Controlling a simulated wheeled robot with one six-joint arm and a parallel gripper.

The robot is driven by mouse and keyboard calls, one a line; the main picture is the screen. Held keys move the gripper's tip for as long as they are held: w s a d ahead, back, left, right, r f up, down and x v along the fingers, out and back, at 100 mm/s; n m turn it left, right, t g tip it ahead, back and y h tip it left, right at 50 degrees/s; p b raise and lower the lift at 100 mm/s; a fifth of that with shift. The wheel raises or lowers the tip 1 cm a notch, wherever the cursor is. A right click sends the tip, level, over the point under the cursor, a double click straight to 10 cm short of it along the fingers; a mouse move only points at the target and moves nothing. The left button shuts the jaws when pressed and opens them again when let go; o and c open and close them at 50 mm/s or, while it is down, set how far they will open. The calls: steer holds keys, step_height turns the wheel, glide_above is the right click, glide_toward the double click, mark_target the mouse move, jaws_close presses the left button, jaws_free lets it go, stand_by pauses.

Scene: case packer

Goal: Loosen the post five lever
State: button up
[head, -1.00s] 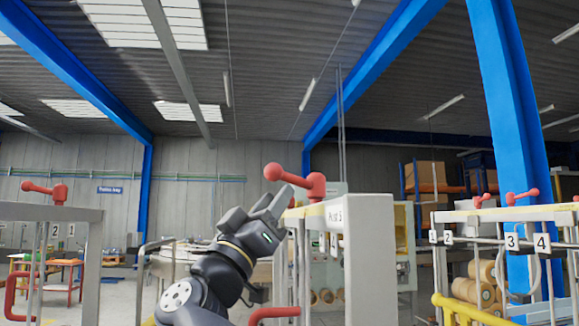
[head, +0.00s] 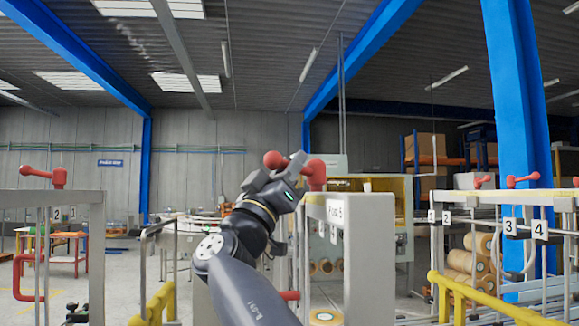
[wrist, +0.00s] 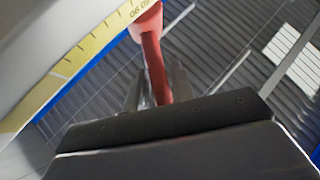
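The post five lever is red, with a round hub (head: 316,172) on top of the grey post labelled "Post 5" (head: 370,235). Its ball end (head: 274,160) points left. My gripper (head: 277,170) is at the ball end, with one finger on each side of it in the head view. In the wrist view the lever's red bar (wrist: 155,65) runs between my two fingers (wrist: 157,88). The fingers stand apart, and I see no clear grip on the bar. The lower part of the bar is hidden behind the gripper body.
A similar red lever (head: 45,175) sits on a frame at left. More red levers (head: 523,181) top the numbered frame at right. A yellow rail (head: 490,300) runs low at right. A yellow scale strip (wrist: 75,60) lies beside the lever in the wrist view.

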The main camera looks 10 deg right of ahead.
jaws_close()
steer(key=shift+s+d+f+n+t+y+b, duration=0.2)
steer(key=shift+s+n+t+y+b, duration=0.1)
steer(key=shift+b, duration=0.6)
steer(key=shift+s+n+t+y+b, duration=0.1)
steer(key=shift+n+t+y+b, duration=0.2)
steer(key=shift+t+y+b, duration=0.4)
steer(key=shift+r, duration=0.15)
steer(key=shift+t+y, duration=0.3)
steer(key=shift+o, duration=1.8)
jaws_free()
